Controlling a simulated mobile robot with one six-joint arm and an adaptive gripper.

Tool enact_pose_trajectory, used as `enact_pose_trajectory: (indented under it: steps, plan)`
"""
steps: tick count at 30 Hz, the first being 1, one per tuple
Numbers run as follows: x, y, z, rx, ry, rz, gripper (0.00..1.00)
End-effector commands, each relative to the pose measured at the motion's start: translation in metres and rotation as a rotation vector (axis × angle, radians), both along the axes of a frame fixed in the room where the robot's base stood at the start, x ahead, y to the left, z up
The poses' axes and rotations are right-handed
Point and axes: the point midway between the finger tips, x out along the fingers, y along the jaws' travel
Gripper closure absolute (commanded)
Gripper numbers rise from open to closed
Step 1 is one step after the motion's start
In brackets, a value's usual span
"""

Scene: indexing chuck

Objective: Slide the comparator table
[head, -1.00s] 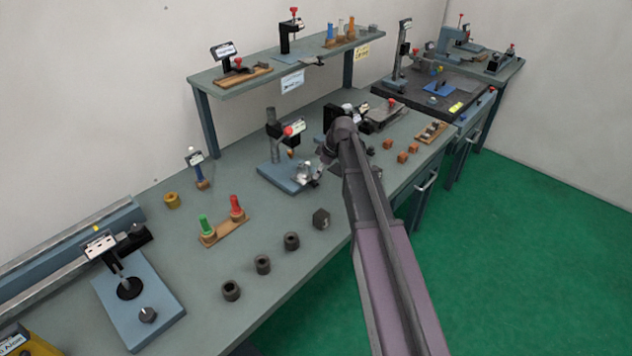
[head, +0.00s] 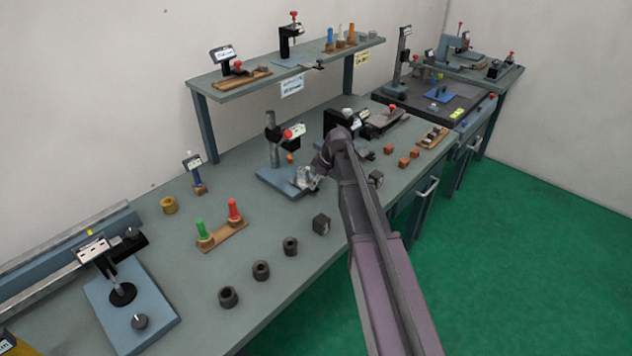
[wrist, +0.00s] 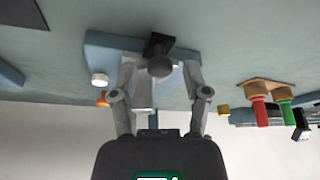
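A comparator stand (head: 272,150) with a grey column, a black arm and a red knob stands mid-bench on a blue base (head: 268,178). In the wrist view the blue base (wrist: 100,50) lies beyond my fingers, with a dark block and round knob (wrist: 159,62) on it. My gripper (head: 306,180) is low at the base's right end, partly hidden by my arm. In the wrist view my gripper (wrist: 160,72) is open, its fingers on either side of the knob, with gaps visible. I cannot tell which part is the sliding table.
A wooden holder (head: 222,236) with green and red pegs stands left of the stand. A second blue-based gauge (head: 130,305) is at far left. Orange cubes (head: 404,162) lie right of my arm. A shelf (head: 290,70) overhangs behind.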

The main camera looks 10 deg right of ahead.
Motion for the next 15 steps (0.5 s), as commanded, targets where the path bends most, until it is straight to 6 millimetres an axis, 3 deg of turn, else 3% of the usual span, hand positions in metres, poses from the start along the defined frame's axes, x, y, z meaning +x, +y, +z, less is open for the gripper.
enact_pose_trajectory:
  steps: [1, 4, 5, 11, 15]
  plan:
    - [0.0, 0.0, 0.0, 0.0, 0.0, 0.0, 0.65]
    - [0.0, 0.0, 0.0, 0.0, 0.0, 0.0, 0.95]
    - [0.0, 0.0, 0.0, 0.0, 0.0, 0.0, 1.0]
    - [0.002, 0.001, 0.0, 0.0, 0.001, 0.0, 1.0]
    - [0.018, 0.011, 0.0, -0.001, 0.001, 0.001, 1.0]
